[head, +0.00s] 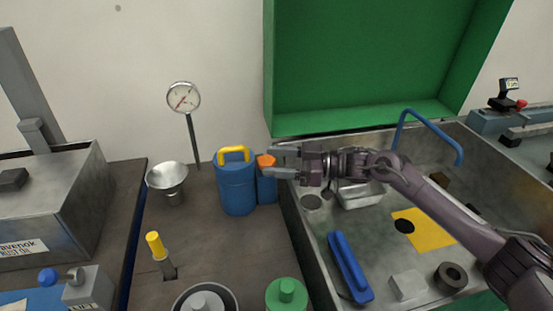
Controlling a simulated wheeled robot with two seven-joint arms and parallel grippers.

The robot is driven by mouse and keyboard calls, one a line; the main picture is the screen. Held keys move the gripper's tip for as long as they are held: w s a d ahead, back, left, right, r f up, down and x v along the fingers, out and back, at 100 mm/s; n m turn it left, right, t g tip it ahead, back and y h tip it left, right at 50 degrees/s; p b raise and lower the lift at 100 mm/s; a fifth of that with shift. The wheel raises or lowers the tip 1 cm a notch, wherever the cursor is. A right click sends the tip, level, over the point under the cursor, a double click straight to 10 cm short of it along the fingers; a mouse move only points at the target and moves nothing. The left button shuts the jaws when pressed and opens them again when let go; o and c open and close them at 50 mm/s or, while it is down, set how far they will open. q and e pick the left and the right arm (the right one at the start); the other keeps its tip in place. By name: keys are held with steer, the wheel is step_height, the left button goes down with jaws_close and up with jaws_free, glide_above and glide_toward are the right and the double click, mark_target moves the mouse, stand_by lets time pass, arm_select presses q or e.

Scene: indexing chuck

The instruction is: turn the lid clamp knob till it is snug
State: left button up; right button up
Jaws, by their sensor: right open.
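An orange knob (265,160) sits on top of a narrow blue block (267,188), beside a blue canister (236,186) with a yellow handle. It looks like the lid clamp knob, though no label shows. My right gripper (275,162) reaches in from the right with its fingers pointing left. Its jaws are open, one finger on the far side and one on the near side at the knob's right edge. I cannot tell whether either finger touches the knob. My left gripper is not in view.
A metal funnel (168,178) and a dial gauge (183,97) stand left of the canister. A yellow-topped handle (155,243) and a green knobbed part (287,294) are nearer. A metal basin (320,265) lies under my right arm, below a green open box (380,60).

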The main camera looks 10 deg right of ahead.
steer(key=shift+a, duration=0.1)
steer(key=c, duration=1)
steer(key=shift+o, duration=0.2)
steer(key=m+t+h+p, duration=0.1)
steer(key=p, duration=0.1)
steer(key=m+t+h+p, duration=0.1)
steer(key=t+p, duration=0.1)
steer(key=m+t+p, duration=0.1)
steer(key=p, duration=0.1)
steer(key=shift+s+a+r+m+t+h+p, duration=0.2)
steer(key=shift+s+a+m+t+h+p, duration=0.1)
steer(key=shift+s+t+h+p, duration=0.1)
steer(key=shift+s+f+m+t+h+p, duration=0.1)
steer(key=shift+f+m+t+h+p, duration=0.05)
steer(key=shift+m+t+h+p, duration=1.15)
steer(key=o, duration=1)
steer(key=shift+c, duration=0.2)
